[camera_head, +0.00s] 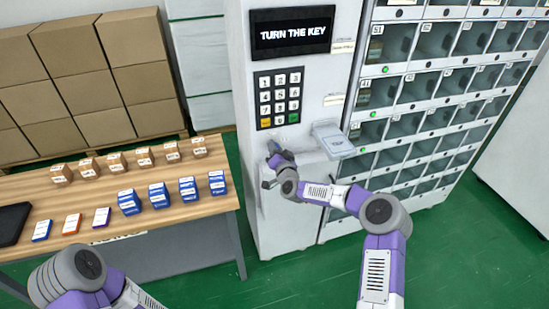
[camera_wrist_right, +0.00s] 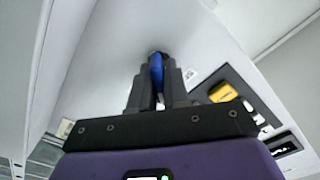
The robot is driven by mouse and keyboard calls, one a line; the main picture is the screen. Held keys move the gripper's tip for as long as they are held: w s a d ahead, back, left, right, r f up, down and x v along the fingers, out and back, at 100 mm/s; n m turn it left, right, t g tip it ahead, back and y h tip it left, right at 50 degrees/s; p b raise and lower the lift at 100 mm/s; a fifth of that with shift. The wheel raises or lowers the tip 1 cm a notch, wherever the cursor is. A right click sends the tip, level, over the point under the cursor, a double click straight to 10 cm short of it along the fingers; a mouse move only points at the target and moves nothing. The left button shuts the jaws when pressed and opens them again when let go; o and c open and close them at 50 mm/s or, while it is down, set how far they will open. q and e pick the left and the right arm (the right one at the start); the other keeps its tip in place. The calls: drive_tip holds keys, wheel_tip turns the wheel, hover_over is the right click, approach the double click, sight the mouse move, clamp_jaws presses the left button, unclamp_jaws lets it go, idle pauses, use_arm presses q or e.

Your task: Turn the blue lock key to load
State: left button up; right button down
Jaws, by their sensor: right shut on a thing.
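The blue lock key (camera_wrist_right: 157,72) shows in the right wrist view between the fingers of my right gripper (camera_wrist_right: 158,80), against the white front of the vending machine (camera_head: 255,180). The gripper is shut on it. In the head view my right gripper (camera_head: 280,160) is at the machine front, below the keypad (camera_head: 280,97), and its fingers mostly hide the key. The machine's display (camera_head: 292,32) reads "TURN THE KEY". My left arm shows at the bottom left, but its gripper is out of view.
A white card-like plate (camera_head: 333,140) juts out right of my right gripper. A locker wall (camera_head: 435,90) with several compartments stands to the right. A wooden table (camera_head: 150,216) with several small boxes is at left. Stacked cartons (camera_head: 90,75) stand behind it.

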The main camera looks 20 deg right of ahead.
drive_tip(key=m+b, duration=0.2)
drive_tip(key=b, duration=0.1)
drive_tip(key=m+b, duration=0.6)
drive_tip(key=shift+f, duration=0.4)
drive_tip(key=shift+r+m+b, duration=0.1)
drive_tip(key=shift+m+b, duration=0.9)
drive_tip(key=shift+b, duration=0.35)
drive_tip(key=c, duration=1.2)
unclamp_jaws()
drive_tip(key=shift+r, duration=0.1)
drive_tip(key=s, duration=0.7)
drive_tip(key=shift+s+d, duration=0.15)
drive_tip(key=shift+s, duration=0.15)
